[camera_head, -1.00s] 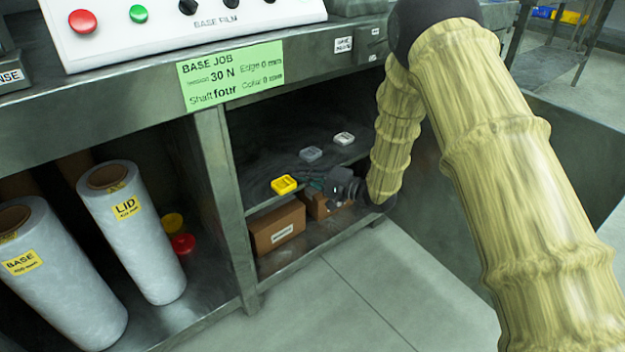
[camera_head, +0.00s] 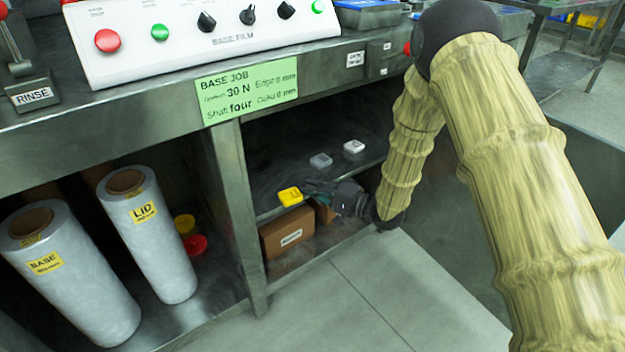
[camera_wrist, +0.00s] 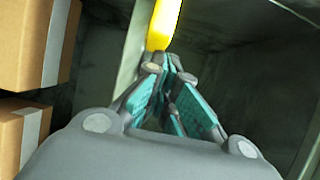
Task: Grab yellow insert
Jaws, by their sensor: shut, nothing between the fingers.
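The yellow insert (camera_head: 290,196) sits near the front edge of the shelf in the right bay of the cabinet. In the wrist view the yellow insert (camera_wrist: 163,24) shows at the top, just beyond my fingertips. My gripper (camera_head: 310,188) is at the right of the insert, pointing left toward it. In the wrist view my gripper (camera_wrist: 172,68) has its teal-padded fingers drawn together with nothing between them. Whether a fingertip touches the insert I cannot tell.
A grey insert (camera_head: 320,160) and a white insert (camera_head: 354,146) lie farther right on the shelf (camera_head: 268,215). A cardboard box (camera_head: 287,234) stands below it; boxes also show left in the wrist view (camera_wrist: 30,45). A cabinet post (camera_head: 236,205) stands left of the insert.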

